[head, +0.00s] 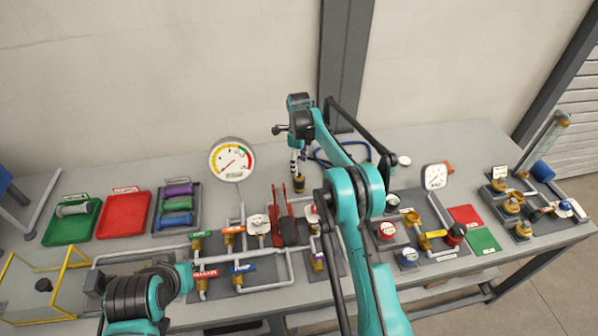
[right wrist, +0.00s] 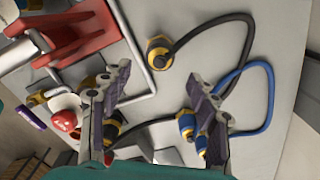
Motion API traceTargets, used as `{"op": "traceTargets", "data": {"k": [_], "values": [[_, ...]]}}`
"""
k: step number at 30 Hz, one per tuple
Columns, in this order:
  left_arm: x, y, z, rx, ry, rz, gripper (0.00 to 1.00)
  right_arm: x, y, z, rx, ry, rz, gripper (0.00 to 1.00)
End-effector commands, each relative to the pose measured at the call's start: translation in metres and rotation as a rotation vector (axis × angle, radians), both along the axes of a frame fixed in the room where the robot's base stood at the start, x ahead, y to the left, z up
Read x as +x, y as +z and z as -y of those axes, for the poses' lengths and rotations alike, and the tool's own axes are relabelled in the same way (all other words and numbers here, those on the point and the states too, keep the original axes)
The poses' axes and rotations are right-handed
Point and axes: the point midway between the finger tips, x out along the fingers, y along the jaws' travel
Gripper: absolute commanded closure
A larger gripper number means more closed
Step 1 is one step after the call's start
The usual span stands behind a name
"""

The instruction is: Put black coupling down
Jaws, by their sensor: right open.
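The black coupling (right wrist: 160,53), with a yellow band and a black hose, lies on the grey table just beyond my right fingertips in the right wrist view. It shows in the head view (head: 299,184) below the gripper. My right gripper (right wrist: 156,84) is open, with nothing between its fingers; it also shows in the head view (head: 297,160). The coupling appears apart from both fingers. Part of the black hose is hidden behind the fingers. My left arm enters at the lower left of the head view, but I cannot see its gripper's fingers.
A blue hose (right wrist: 270,92) loops at right, with blue couplings (right wrist: 187,122) by the right-hand finger. A red stand (right wrist: 75,38) and grey pipes are close at left. Green (head: 70,228) and red trays (head: 124,214) stand further left. Bare table lies beyond the coupling.

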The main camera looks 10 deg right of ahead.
Motion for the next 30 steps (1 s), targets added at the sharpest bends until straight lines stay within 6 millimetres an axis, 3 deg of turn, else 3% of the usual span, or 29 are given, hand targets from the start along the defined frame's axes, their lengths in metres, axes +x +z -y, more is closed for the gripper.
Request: {"op": "traceTargets", "data": {"k": [3, 11, 16, 20, 24, 30], "values": [[0.0, 0.004, 0.0, 0.0, 0.0, 0.0, 1.0, 0.0, 0.025, 0.0, 0.0, 0.0, 0.0, 0.4], [0.0, 0.007, 0.0, 0.0, 0.0, 0.0, 1.0, -0.002, 0.055, 0.0, 0.0, 0.015, 0.005, 0.4], [0.0, 0.007, 0.0, 0.0, 0.0, 0.0, 1.0, -0.021, 0.095, 0.003, -0.003, 0.183, 0.053, 0.4], [0.0, 0.007, 0.0, 0.0, 0.0, 0.0, 1.0, -0.057, 0.142, 0.007, -0.024, 0.43, 0.124, 0.4], [0.0, 0.007, 0.0, 0.0, 0.0, 0.0, 1.0, -0.108, 0.182, 0.011, -0.07, 0.714, 0.201, 0.4], [0.0, 0.007, 0.0, 0.0, 0.0, 0.0, 1.0, -0.193, 0.212, 0.016, -0.179, 1.114, 0.294, 0.4]]}}
